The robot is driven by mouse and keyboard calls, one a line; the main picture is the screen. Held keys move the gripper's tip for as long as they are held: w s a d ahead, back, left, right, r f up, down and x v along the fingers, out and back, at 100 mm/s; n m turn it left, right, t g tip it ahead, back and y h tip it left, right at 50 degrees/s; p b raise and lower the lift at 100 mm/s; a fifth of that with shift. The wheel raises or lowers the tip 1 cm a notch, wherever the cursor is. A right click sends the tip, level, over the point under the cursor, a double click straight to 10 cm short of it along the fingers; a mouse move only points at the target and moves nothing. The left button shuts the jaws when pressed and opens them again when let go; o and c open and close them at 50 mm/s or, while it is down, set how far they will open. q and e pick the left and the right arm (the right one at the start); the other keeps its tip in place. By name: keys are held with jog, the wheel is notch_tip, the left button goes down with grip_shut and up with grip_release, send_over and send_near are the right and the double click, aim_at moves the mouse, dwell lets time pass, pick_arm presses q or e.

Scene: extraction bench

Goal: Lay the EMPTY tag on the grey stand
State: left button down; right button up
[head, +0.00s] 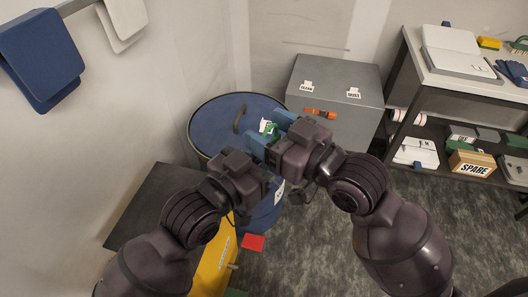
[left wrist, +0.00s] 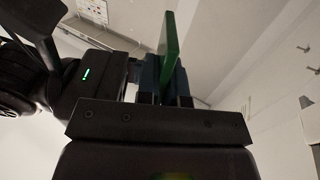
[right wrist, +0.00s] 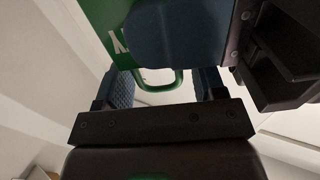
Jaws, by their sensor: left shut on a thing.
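A green tag (left wrist: 170,38) stands between the fingers of my left gripper (left wrist: 166,82), which is shut on it. In the right wrist view the tag (right wrist: 97,22) shows a white mark and a green loop; its wording cannot be read. My right gripper (right wrist: 163,88) is open, with one finger on each side of the loop. In the head view both grippers meet above the blue drum, and the right gripper (head: 268,133) shows best. The left fingers are hidden there. A dark grey flat-topped stand (head: 150,200) is at the lower left, partly behind my left arm.
A blue lidded drum (head: 213,117) is below the grippers. A grey cabinet (head: 340,75) behind it carries two white labels and an orange handle. A yellow object (head: 214,268) and a red piece (head: 252,242) are low in front. Shelves (head: 405,75) stand at right.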

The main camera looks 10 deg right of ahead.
jog(key=shift+o, duration=0.5)
notch_tip(320, 180, up, 3)
jog(key=s+d+n+t+y, duration=0.1)
jog(key=s+d+n+y, duration=0.1)
jog(key=d+y, duration=0.15)
jog(key=d+f+m+t+h, duration=0.1)
jog(key=d+f+m+h, duration=0.2)
jog(key=d+f+h, duration=0.35)
jog(key=d+f+m+t+h, duration=0.2)
jog(key=d+f+m+h, duration=0.1)
jog(key=f, duration=0.7)
jog(key=s+d+f+m+g+h, duration=0.1)
jog(key=s+d+f+g+h, duration=0.2)
jog(key=s+f, duration=0.3)
jog(key=s+d+f+m+g+h, duration=0.2)
jog(key=s+f, duration=0.5)
jog(key=f, duration=0.7)
jog(key=d+g, duration=0.1)
jog(key=d, duration=0.1)
jog(key=shift+d+g+h, duration=0.3)
jog(key=shift+d+h, duration=0.1)
